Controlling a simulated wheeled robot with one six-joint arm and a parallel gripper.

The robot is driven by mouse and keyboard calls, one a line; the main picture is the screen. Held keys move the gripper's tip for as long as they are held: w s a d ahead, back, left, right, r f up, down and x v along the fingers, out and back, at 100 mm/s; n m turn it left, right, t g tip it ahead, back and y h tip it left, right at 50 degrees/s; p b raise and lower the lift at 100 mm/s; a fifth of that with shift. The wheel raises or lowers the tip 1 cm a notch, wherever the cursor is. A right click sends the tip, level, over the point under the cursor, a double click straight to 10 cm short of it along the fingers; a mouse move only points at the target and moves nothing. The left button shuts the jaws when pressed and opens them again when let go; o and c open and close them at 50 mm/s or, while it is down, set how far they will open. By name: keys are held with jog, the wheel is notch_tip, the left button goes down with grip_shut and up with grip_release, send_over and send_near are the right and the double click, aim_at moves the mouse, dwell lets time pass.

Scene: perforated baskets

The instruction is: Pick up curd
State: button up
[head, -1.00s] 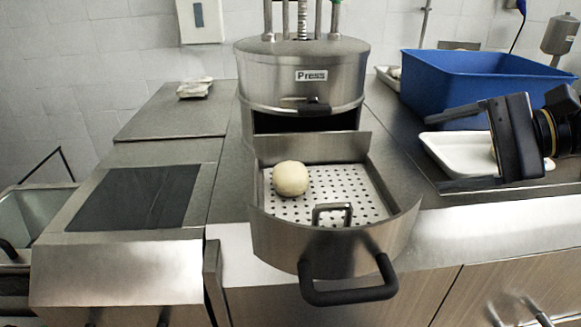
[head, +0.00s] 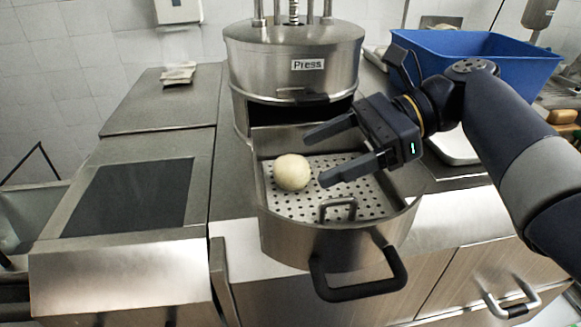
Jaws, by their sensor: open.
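The curd (head: 292,172) is a pale round ball. It rests on the perforated plate (head: 290,207) in the pulled-out drawer of the press, towards the plate's left side. My gripper (head: 314,158) is open and empty. It comes in from the right with its two fingers pointing left at the curd. The fingertips are close to the curd's right side, and I cannot tell whether they touch it or how high they are above the plate.
The steel press (head: 293,60) stands behind the drawer. The drawer has a curved front wall (head: 330,250), a black handle (head: 360,292) and a small inner handle (head: 338,208). A blue bin (head: 500,62) and a white tray (head: 455,148) lie to the right. A dark hob-like panel (head: 130,197) is at left.

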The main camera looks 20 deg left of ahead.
aim_at(305, 159)
jog(key=p+x, duration=0.1)
jog(key=x, duration=0.4)
jog(key=shift+s+a, duration=0.1)
jog(key=shift+a, duration=0.25)
jog(key=c, duration=1.1)
